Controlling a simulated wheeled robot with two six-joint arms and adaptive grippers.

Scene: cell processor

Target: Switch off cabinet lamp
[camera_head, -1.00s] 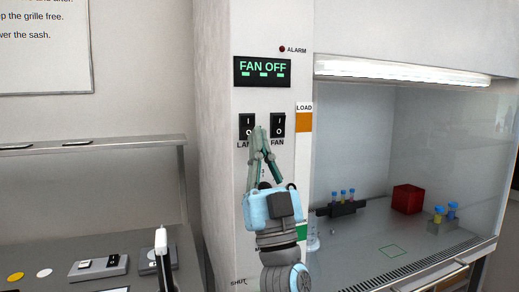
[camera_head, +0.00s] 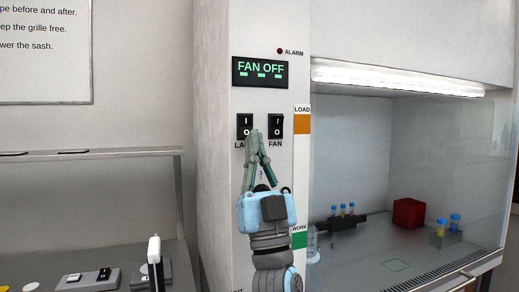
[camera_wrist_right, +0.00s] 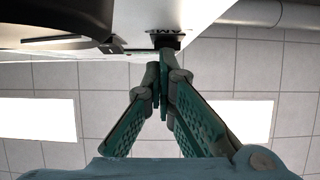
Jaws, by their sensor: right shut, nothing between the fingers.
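The lamp switch (camera_head: 243,121) is the left of two black rockers marked I and O on the cabinet's front post. Its label, partly hidden, starts with "LA". My right gripper (camera_head: 254,136) is shut and empty, its fingertips at the lower right part of this switch, covering some of it. In the right wrist view the shut fingertips (camera_wrist_right: 164,62) are just under the black switch (camera_wrist_right: 165,42), beside the upside-down label; I cannot tell whether they touch. The cabinet lamp (camera_head: 395,78) glows white. My left gripper is not in view.
The fan switch (camera_head: 276,126) is close to the right of my fingers. A display (camera_head: 260,71) above reads FAN OFF. The cabinet holds a red box (camera_head: 408,212) and tube racks. A bench with small devices (camera_head: 88,278) stands at the left.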

